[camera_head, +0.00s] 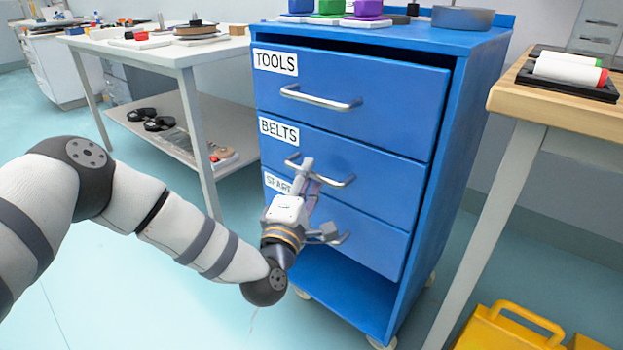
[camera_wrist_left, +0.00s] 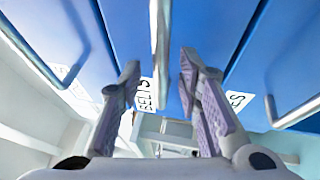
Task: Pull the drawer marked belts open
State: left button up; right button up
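The blue drawer marked BELTS (camera_head: 385,172) is the middle one of three in a blue cabinet. Its front looks level with the drawers above and below. Its label (camera_head: 279,131) sits at the upper left of the front, above a silver bar handle (camera_head: 342,183). My left gripper (camera_head: 310,178) is at the left part of this handle. In the left wrist view its two fingers stand apart, with the handle bar (camera_wrist_left: 160,65) between them. A gap shows on both sides of the bar. My right gripper is not in view.
The TOOLS drawer (camera_head: 350,95) is above and the SPARES drawer (camera_head: 375,240) below, partly hidden by my gripper. A white table (camera_head: 140,50) stands left, a wooden-topped table (camera_head: 560,108) right. A yellow container (camera_head: 495,330) is on the floor at lower right.

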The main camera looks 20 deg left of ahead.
pick_arm(q)
jog(key=shift+w+r, duration=0.1)
jog(key=shift+w, duration=0.75)
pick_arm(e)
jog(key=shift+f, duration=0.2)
pick_arm(q)
jog(key=shift+c, duration=0.2)
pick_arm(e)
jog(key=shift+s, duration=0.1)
pick_arm(q)
grip_shut()
jog(key=shift+s, duration=0.2)
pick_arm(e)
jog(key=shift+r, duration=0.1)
